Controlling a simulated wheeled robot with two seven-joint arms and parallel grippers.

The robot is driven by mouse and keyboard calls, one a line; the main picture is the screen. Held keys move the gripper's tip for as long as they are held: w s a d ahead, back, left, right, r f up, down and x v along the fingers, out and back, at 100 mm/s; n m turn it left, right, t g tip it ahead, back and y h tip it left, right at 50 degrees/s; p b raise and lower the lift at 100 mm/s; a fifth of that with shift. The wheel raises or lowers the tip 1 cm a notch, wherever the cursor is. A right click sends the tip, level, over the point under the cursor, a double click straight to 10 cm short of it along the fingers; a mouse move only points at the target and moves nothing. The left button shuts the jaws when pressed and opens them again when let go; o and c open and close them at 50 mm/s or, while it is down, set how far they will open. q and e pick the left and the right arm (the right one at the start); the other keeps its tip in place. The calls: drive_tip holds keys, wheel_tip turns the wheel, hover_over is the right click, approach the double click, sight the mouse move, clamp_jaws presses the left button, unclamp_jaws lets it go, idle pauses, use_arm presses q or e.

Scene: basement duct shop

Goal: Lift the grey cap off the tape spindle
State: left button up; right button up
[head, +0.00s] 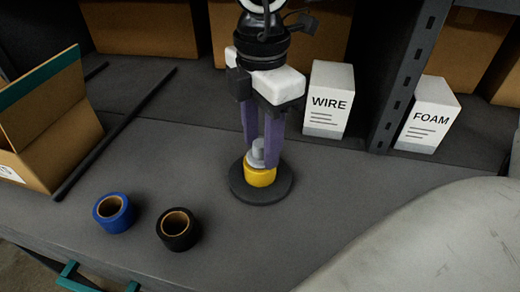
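The tape spindle has a round dark base (246,192) standing on the grey shelf. A yellow tape roll (261,178) sits on it. The grey cap (258,146) is on top of the yellow roll, partly hidden by my fingers. My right gripper (261,156) comes down from above, its two purple fingers apart with the cap's knob between the tips. Whether the fingers press on the cap or only stand around it, I cannot tell. My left gripper is not in view.
A blue tape roll (114,213) and a black tape roll (178,229) lie at the front left. White boxes marked WIRE (329,99) and FOAM (428,115) stand behind, with a dark post (405,85) between them. An open cardboard box (50,130) is at the left.

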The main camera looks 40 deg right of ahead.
clamp_jaws()
drive_tip(key=shift+r, duration=0.15)
